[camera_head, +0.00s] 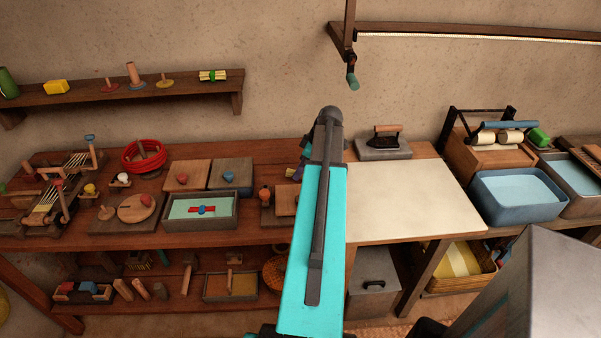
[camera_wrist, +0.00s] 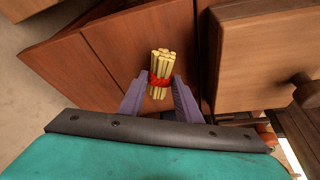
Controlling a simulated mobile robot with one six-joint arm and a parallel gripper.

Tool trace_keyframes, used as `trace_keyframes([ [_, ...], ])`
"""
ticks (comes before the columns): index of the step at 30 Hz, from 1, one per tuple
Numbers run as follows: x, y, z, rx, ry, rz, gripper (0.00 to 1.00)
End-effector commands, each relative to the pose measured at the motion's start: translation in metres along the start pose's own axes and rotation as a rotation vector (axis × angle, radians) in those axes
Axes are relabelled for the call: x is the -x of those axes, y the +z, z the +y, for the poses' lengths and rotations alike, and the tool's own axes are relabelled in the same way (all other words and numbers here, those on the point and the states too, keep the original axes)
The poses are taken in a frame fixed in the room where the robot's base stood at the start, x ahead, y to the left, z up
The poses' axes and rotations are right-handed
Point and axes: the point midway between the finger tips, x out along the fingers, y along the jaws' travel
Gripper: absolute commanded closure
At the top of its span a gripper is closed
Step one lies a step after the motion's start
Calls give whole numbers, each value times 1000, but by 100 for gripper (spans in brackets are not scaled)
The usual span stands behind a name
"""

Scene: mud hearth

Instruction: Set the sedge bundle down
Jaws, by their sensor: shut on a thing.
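The sedge bundle (camera_wrist: 161,61), pale yellow stalks tied with a red band, is in the wrist view. My gripper (camera_wrist: 159,82) has its two purple fingers on either side of the bundle, shut on it around the band. Brown wooden boards (camera_wrist: 125,45) show behind the bundle; I cannot tell whether its far end touches them.
A wooden block with a round knob (camera_wrist: 260,55) is close on the right in the wrist view.

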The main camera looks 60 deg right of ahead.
Motion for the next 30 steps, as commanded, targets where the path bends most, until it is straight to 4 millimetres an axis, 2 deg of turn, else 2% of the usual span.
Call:
trace_keyframes([
  [7,-16,6,0,0,0,0,91],
  [22,-22,8,0,1,0,0,91],
  [23,-21,8,0,1,0,0,64],
  [24,-21,8,0,1,0,0,58],
  [26,-21,8,0,1,0,0,51],
  [30,-21,7,0,1,0,0,51],
])
